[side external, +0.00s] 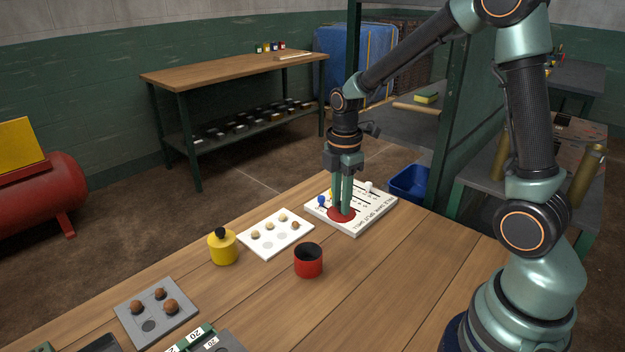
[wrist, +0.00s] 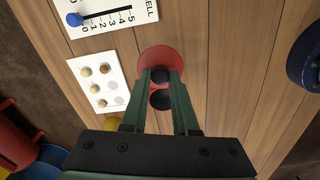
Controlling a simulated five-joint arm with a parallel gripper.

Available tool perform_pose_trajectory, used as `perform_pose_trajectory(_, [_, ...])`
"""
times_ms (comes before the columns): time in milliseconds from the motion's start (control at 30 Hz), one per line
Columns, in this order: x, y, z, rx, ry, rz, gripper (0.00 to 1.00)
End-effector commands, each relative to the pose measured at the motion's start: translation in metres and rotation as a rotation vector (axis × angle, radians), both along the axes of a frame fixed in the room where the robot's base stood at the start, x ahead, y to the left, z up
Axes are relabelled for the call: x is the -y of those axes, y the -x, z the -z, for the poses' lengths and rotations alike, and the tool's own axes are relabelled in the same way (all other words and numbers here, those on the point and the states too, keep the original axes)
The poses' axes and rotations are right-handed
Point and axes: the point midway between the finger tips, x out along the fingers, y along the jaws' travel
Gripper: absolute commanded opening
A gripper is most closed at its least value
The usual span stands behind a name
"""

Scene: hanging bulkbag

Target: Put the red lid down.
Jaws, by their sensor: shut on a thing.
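My gripper (side external: 345,207) is shut on the black knob (wrist: 160,76) of the red lid. The red lid (wrist: 160,57) is a flat round disc, roughly level below my fingers. In the side view the lid (side external: 338,214) overlaps the near edge of the white board. In the wrist view it shows against bare wood beside that board and looks raised above the table. The open red pot (side external: 308,264) stands upright on the table, apart from the lid. In the wrist view its dark opening (wrist: 160,100) shows just below the lid's knob, between my fingers.
A white board (side external: 372,212) with colored sliders lies behind. A white tray (side external: 265,248) with brown balls is left of the red pot. A yellow pot (side external: 222,249) with a black knob and a grey tray (side external: 178,321) stand farther left. Bare wood lies right of the red pot.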

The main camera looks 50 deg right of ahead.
Motion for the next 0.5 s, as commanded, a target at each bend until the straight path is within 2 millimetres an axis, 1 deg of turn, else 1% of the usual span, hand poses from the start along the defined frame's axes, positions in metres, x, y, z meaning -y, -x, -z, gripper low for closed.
perform_pose_trajectory(33, [0.0,0.002,0.014,-0.008,-0.001,0.0,0.0])
perform_pose_trajectory(100, [0.0,0.001,0.029,-0.007,-0.001,0.0,0.0])
perform_pose_trajectory(200, [0.0,0.001,0.045,-0.005,0.0,0.0,0.0])
perform_pose_trajectory(400, [0.0,0.0,0.06,-0.001,0.0,0.0,0.0])
perform_pose_trajectory(500, [0.0,0.001,0.073,-0.004,-0.001,0.0,0.0])
